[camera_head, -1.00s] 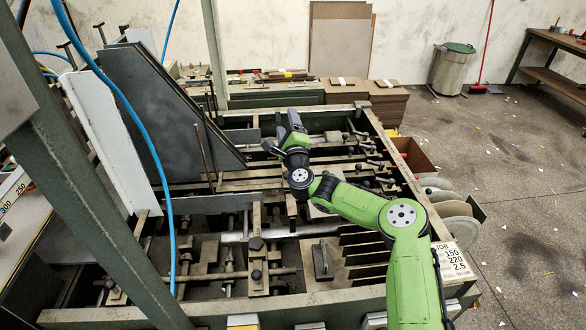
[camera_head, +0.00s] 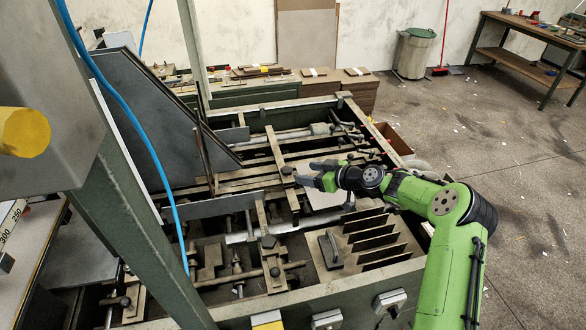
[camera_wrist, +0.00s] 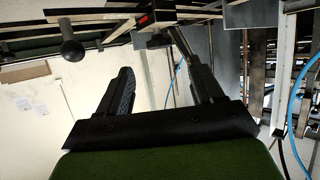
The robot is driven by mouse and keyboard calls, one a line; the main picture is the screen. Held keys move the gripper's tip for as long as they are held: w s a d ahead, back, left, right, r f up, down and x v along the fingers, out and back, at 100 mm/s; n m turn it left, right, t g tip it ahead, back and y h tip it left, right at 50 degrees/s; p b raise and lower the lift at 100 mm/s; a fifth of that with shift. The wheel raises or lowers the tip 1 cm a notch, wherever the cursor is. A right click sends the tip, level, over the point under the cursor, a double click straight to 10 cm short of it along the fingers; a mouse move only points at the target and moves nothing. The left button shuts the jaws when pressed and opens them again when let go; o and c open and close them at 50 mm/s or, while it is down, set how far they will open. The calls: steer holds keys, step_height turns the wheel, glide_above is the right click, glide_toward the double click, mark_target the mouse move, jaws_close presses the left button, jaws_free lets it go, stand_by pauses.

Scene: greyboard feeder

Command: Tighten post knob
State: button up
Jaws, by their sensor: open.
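My gripper (camera_head: 308,173) is open and empty above the feeder frame, with its fingers pointing left. A small dark knob (camera_head: 287,170) on a bar shows just left of the fingertips in the head view. I cannot tell whether it is the post knob, or how large the gap is in depth. In the wrist view my gripper (camera_wrist: 160,75) has its two dark fingers apart with nothing between them. A round black knob (camera_wrist: 72,48) on a stem stands up and left of the fingers there, apart from them. Other dark knobs, such as one on a near block (camera_head: 268,242), sit on the feeder.
A blue hose (camera_head: 140,130) and a thick green upright (camera_head: 130,215) stand at the left. A slotted rack with upright dark plates (camera_head: 375,240) lies below my arm. Greyboard stacks (camera_head: 360,92) stand behind. The floor at right is mostly clear.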

mark_target(289, 170)
steer(key=x, duration=0.7)
steer(key=shift+w+a+p, duration=0.1)
steer(key=shift+p, duration=0.3)
steer(key=shift+c, duration=0.3)
steer(key=c, duration=1)
